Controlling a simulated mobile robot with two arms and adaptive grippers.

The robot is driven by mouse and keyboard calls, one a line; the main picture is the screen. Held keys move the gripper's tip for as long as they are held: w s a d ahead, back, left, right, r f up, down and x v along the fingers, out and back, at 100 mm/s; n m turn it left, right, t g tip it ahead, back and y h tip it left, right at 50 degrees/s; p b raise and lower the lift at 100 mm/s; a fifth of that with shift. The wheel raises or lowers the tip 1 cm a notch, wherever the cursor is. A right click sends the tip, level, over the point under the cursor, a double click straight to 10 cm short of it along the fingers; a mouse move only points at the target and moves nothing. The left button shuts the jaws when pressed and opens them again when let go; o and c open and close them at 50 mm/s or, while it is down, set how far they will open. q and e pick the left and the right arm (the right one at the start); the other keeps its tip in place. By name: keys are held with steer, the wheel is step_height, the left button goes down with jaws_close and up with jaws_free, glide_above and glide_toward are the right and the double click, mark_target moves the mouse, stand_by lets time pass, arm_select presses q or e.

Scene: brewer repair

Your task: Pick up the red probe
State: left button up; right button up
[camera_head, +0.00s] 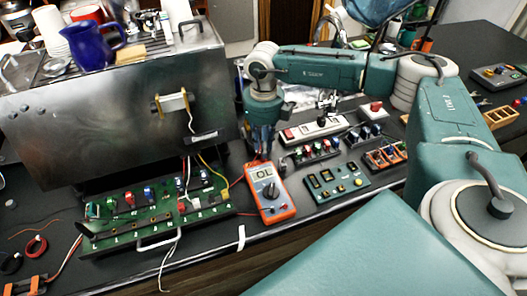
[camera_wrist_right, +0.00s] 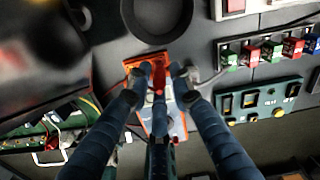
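The red probe (camera_wrist_right: 158,78) shows in the right wrist view as a thin red piece over the top part of the orange multimeter. In the head view I cannot make it out; my right gripper covers that spot. My right gripper (camera_wrist_right: 158,84) has its fingertips spread around the probe, with visible gaps at both sides. In the head view the right gripper (camera_head: 262,148) points down just above the top end of the multimeter (camera_head: 270,194). The multimeter also shows below the fingertips in the wrist view (camera_wrist_right: 178,122). My left gripper is not in view.
A green circuit board (camera_head: 150,212) with a handle and wires lies left of the multimeter. A green button panel (camera_head: 338,183) lies right of it. The large metal brewer (camera_head: 110,110) stands behind at left, with a blue pitcher (camera_head: 92,40) on top.

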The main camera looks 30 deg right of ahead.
step_height(320, 180, down, 2)
steer(key=shift+f, duration=0.2)
jaws_close()
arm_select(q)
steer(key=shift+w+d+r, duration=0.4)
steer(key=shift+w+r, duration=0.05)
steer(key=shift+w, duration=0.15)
arm_select(e)
steer(key=shift+r, duration=0.1)
